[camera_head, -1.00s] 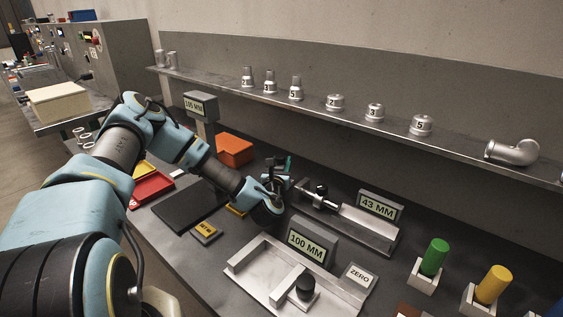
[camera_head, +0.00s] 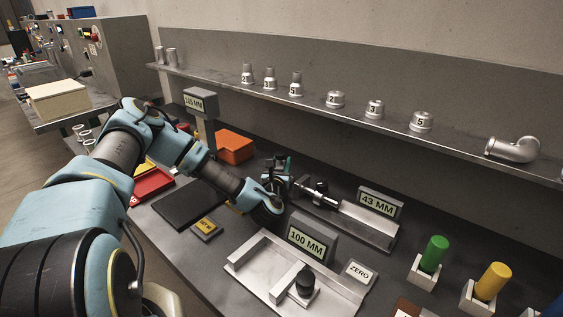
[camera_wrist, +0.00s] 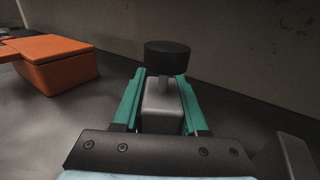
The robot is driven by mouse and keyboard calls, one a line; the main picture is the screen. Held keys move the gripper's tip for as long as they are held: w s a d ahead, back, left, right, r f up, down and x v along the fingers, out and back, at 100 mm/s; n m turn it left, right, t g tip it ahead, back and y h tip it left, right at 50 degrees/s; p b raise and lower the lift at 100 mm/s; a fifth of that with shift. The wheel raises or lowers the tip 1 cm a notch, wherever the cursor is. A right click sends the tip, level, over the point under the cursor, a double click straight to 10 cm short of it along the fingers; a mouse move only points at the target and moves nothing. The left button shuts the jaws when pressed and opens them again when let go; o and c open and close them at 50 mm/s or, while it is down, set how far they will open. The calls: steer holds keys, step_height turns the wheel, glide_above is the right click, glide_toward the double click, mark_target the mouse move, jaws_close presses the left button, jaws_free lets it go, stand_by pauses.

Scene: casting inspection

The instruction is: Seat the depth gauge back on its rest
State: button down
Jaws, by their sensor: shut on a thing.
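My gripper (camera_wrist: 161,92) has its green fingers closed on both sides of a grey block with a black round knob on top, which I take to be the depth gauge (camera_wrist: 162,95). In the head view my gripper (camera_head: 280,180) is over the middle of the bench, left of the 43 MM fixture, and largely hides the held piece. The held piece looks upright in the wrist view. Its lower end is hidden, so I cannot tell whether it touches anything below. I cannot make out which surface is its rest.
The 43 MM fixture (camera_head: 366,228) is close right of my gripper; the 100 MM fixture (camera_head: 255,280) is nearer. An orange box (camera_head: 235,147) stands behind left, also in the wrist view (camera_wrist: 60,70). A display post (camera_head: 206,131) and dark pad (camera_head: 186,207) are left.

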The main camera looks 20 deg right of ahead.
steer(key=shift+f, duration=0.1)
steer(key=shift+c, duration=1.8)
jaws_free()
steer(key=shift+f, duration=0.1)
step_height(320, 180, up, 10)
steer(key=b, duration=0.2)
steer(key=shift+b, duration=0.3)
